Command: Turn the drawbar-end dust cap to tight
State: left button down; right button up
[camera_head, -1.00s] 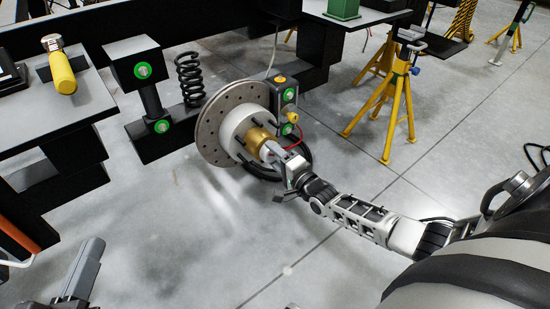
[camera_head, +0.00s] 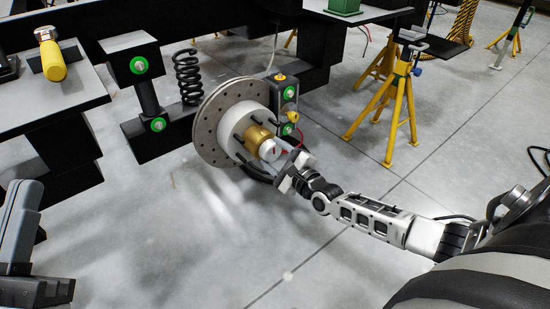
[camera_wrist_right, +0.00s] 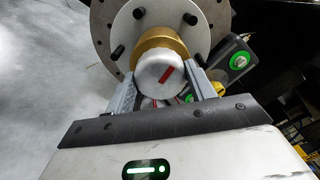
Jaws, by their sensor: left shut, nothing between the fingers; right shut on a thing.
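The dust cap (camera_head: 269,150) is a silver-white round cap with a red stripe on its face. It sits on the brass-coloured collar (camera_head: 256,136) at the middle of the drilled brake disc (camera_head: 211,128). In the right wrist view the cap (camera_wrist_right: 157,76) faces me, its red mark tilted up to the right. My right gripper (camera_head: 284,160) is shut on the cap, with a finger on either side in the right wrist view (camera_wrist_right: 160,82). My left gripper (camera_head: 20,230) is shut and empty at the lower left edge, away from the cap; its tips are hard to make out.
Wheel studs (camera_wrist_right: 117,52) stick out around the collar. A bracket with green-ringed bolts (camera_head: 288,110) and a red cable stands just right of the disc. A coil spring (camera_head: 188,78) is at left. A yellow-handled tool (camera_head: 52,62) lies on the left table. Floor below is clear.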

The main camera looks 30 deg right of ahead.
pick_arm(q)
jog(key=shift+s+r+m+h, duration=0.2)
jog(key=shift+r+m+h, duration=0.25)
jog(key=shift+m, duration=0.15)
pick_arm(e)
jog(key=shift+m, duration=0.5)
jog(key=o, duration=1)
jog(key=shift+s, duration=0.15)
pick_arm(q)
notch_tip(320, 180, down, 9)
jog(key=s+d+n+g+y+p, duration=0.1)
jog(key=n+g+y+p, duration=0.3)
jog(key=n, duration=0.3)
jog(key=shift+s+n+g+y+p, duration=0.35)
jog(key=shift+n+g+p, duration=0.05)
jog(key=shift+p, duration=0.1)
pick_arm(e)
jog(key=shift+s+d, duration=0.2)
jog(key=shift+s, duration=2.4)
jog(key=shift+s+d, duration=0.25)
jog(key=shift+s, duration=2.4)
jog(key=shift+s+d, duration=0.2)
jog(key=shift+s, duration=2.4)
